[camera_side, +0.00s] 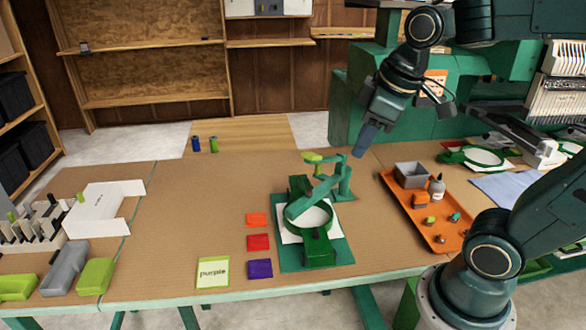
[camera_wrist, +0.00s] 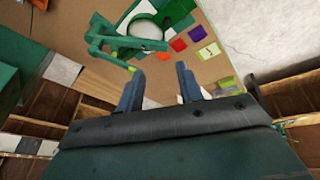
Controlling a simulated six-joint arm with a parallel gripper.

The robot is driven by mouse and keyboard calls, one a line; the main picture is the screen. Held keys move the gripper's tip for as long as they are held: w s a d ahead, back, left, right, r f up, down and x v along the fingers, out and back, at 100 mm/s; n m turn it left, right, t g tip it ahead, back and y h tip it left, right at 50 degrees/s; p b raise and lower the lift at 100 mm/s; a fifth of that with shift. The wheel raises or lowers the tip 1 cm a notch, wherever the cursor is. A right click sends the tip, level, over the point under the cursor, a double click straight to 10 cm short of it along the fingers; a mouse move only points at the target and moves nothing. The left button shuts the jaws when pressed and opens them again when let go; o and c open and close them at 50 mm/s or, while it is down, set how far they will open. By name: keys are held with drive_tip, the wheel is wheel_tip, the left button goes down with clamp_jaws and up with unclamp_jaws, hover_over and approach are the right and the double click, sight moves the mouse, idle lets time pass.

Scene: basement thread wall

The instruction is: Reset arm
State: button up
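My gripper (camera_side: 364,142) hangs in the air above the back of the brown table (camera_side: 180,230), behind and to the right of the green hoop stand (camera_side: 318,250). In the wrist view, my gripper's two blue-grey fingers (camera_wrist: 159,72) are apart with nothing between them. The gripper touches nothing that I can see.
An orange tray (camera_side: 405,215) with a grey box and small items lies to the right. Two small spools (camera_side: 205,145) stand at the back. The table's left middle is clear.

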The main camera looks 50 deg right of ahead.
drive_tip(key=s+a+f+m+t, duration=0.1)
drive_tip(key=s+a+m, duration=0.1)
drive_tip(key=s, duration=0.5)
drive_tip(key=shift+a+f+m, duration=0.15)
drive_tip(key=shift+f+m, duration=0.05)
drive_tip(key=shift+m, duration=0.4)
